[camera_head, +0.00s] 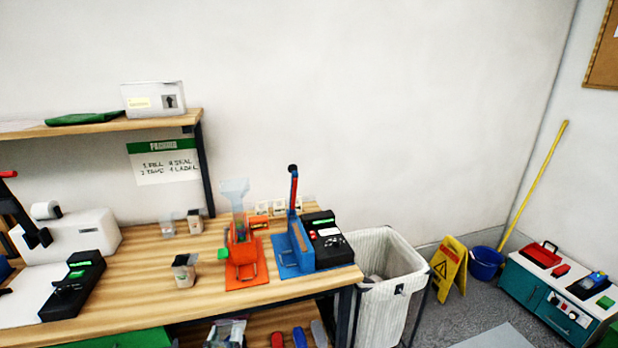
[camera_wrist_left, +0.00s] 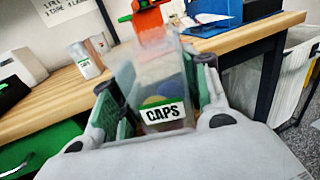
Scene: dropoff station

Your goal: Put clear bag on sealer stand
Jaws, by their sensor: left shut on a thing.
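My left gripper (camera_wrist_left: 160,92) is shut on a clear bag (camera_wrist_left: 158,80) in the left wrist view. The bag has a white label reading CAPS and coloured pieces inside. It is upright, in front of the bench's front edge. In the head view, a clear bag shape (camera_head: 228,331) shows at the bottom edge, with the gripper barely visible there. The blue stand with a tall lever (camera_head: 290,256), apparently the sealer stand, is on the bench towards its right end. Its blue base also shows in the left wrist view (camera_wrist_left: 212,26). My right gripper is out of view.
An orange stand with a clear funnel (camera_head: 240,250) is just left of the blue stand. A black box (camera_head: 326,242) adjoins the blue stand on the right.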

